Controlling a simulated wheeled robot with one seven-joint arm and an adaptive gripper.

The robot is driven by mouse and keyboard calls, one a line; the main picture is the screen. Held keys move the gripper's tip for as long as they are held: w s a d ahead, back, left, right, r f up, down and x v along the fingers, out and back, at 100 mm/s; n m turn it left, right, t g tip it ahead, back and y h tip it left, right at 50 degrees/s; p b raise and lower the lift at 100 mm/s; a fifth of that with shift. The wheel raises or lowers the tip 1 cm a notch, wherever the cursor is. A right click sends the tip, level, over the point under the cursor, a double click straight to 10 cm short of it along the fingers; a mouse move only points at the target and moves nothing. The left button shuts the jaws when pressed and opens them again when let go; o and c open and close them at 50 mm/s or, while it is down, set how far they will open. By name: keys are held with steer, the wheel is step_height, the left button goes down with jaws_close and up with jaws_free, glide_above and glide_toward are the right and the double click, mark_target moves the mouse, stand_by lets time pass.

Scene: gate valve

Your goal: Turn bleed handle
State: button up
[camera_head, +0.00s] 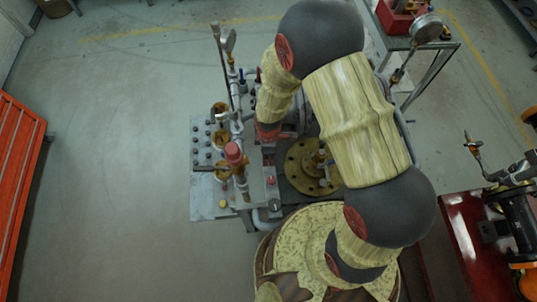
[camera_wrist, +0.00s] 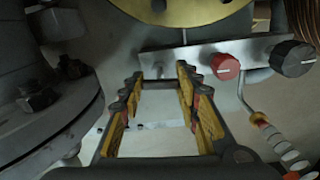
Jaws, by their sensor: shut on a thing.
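In the wrist view my gripper (camera_wrist: 158,80) reaches forward with its two yellow-padded fingers on either side of a small grey piece (camera_wrist: 158,87). It is shut on this piece, which I take to be the bleed handle; its shape is mostly unclear. A grey panel (camera_wrist: 205,58) lies just beyond the fingertips. A red knob (camera_wrist: 225,66) and a black knob (camera_wrist: 292,58) sit on it, right of the fingers. In the head view my arm comes down at the valve rig (camera_head: 248,150), and my gripper is hidden there.
A bent lever with a striped grip (camera_wrist: 285,150) hangs close right of my gripper. A bolted grey flange (camera_wrist: 50,100) stands close left. A brass flange (camera_head: 305,168) lies in the rig. An orange cabinet (camera_head: 25,170) stands far left; the floor (camera_head: 120,150) between is clear.

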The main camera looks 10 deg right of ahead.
steer(key=m, duration=0.8)
steer(key=shift+m+b, duration=0.3)
steer(key=m, duration=0.4)
steer(key=shift+m, duration=2)
steer(key=o, duration=1.2)
